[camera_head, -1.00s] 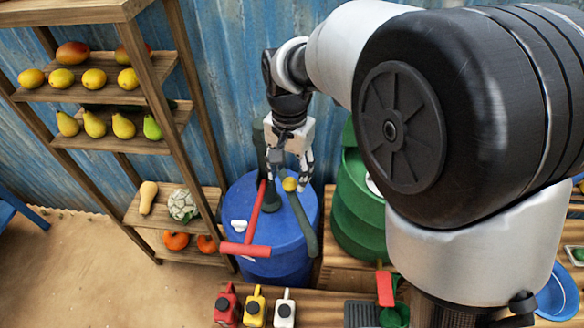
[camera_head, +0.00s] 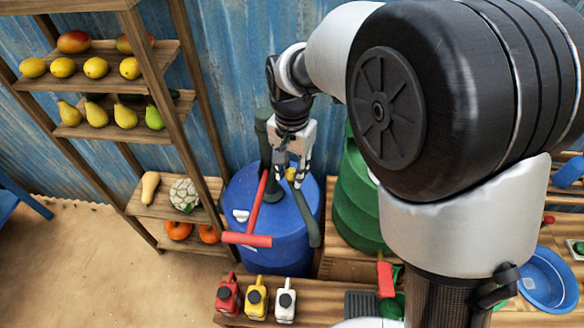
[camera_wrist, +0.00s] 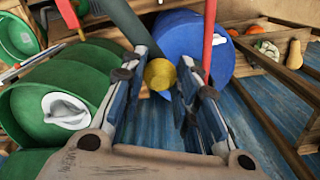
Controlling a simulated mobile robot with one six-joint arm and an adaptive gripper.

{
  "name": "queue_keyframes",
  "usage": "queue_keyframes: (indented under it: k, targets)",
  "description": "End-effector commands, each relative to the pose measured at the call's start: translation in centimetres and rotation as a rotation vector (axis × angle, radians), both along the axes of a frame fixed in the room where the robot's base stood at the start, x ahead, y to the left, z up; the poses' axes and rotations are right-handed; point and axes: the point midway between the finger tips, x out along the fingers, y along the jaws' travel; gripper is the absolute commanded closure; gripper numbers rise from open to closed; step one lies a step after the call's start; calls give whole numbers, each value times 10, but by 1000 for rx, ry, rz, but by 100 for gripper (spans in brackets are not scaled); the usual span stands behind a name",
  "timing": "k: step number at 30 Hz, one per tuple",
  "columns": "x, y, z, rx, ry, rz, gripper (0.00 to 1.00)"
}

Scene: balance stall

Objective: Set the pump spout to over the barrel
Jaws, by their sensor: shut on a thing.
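The blue barrel (camera_head: 285,235) stands by the wall; it also shows in the wrist view (camera_wrist: 191,38). The pump has a dark green column (camera_head: 263,135) at the barrel's back and a red T-shaped handle (camera_head: 247,239) reaching forward over the lid. Its dark green spout (camera_head: 307,215) slants over the lid's right part, its tip at the right front rim in the picture. A yellow knob (camera_wrist: 160,74) sits by the spout's inner end. My gripper (camera_head: 291,174) reaches down from above and is shut on this knob, with a finger on each side. The spout's root is partly hidden.
A green barrel (camera_head: 358,200) stands close on the right. A wooden fruit shelf (camera_head: 95,133) is on the left. Red, yellow and white jugs (camera_head: 256,297) stand on the bench in front. A blue basin (camera_head: 545,278) is at the far right. The floor at left is clear.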

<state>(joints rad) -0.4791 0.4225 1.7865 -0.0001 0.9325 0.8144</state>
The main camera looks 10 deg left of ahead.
Motion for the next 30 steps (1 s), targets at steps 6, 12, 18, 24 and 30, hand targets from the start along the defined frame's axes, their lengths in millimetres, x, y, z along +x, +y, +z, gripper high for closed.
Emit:
queue_keyframes:
  k: [6, 12, 18, 24, 30]
  targets:
    - [0, 0, 0, 0, 0, 0, 93]
    - [0, 0, 0, 0, 0, 0, 100]
    - [0, 0, 0, 0, 0, 0, 100]
    - [4, -7, 0, 0, 0, 24, 100]
    - [17, -27, 0, 0, 0, 115, 100]
